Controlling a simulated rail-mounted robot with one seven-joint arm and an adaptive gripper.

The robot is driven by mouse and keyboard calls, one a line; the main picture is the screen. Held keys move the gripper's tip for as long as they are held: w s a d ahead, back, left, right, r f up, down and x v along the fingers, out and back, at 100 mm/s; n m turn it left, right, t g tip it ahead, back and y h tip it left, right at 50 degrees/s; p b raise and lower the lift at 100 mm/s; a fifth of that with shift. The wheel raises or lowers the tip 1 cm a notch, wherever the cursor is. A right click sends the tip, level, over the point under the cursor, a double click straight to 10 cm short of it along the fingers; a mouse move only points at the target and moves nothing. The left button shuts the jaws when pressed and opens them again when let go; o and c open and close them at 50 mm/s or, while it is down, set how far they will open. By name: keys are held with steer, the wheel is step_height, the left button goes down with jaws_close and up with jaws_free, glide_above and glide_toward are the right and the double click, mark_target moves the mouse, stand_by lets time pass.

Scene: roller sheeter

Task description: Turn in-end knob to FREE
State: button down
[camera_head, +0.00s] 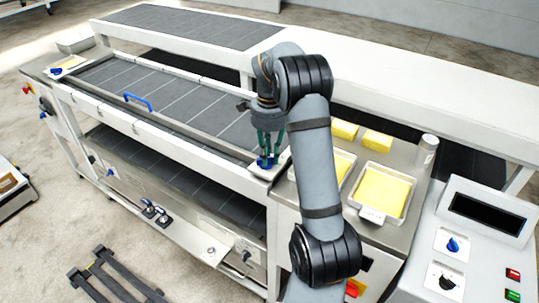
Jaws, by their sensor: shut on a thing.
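A blue knob (265,163) stands on a small white plate (262,173) at the near right corner of the sheeter's upper bed. My gripper (267,155) reaches down from above, and its dark green fingers are shut on this blue knob. The fingers hide part of the knob, and I cannot read its pointer direction or any FREE marking on the plate. A similar blue knob (57,71) sits on a white plate at the far left end of the bed.
A blue handle (138,102) lies across the bed's guard. A control box (470,240) with knobs and red and green buttons is at the far right.

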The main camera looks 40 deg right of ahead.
steer(key=n, duration=0.4)
steer(key=shift+w+d+n, duration=0.15)
steer(key=shift+n, duration=0.25)
steer(key=n, duration=0.4)
steer(key=shift+w+r+n+p, duration=0.1)
steer(key=shift+w+n+p, duration=0.1)
steer(key=shift+n+p, duration=0.15)
steer(key=n, duration=0.3)
steer(key=n+p, duration=0.1)
steer(key=shift+w, duration=0.25)
steer(key=shift+w+n+p, duration=0.15)
steer(key=shift+n+p, duration=0.35)
steer(key=shift+n, duration=1.75)
steer(key=c, duration=1.6)
jaws_free()
steer(key=shift+c, duration=0.2)
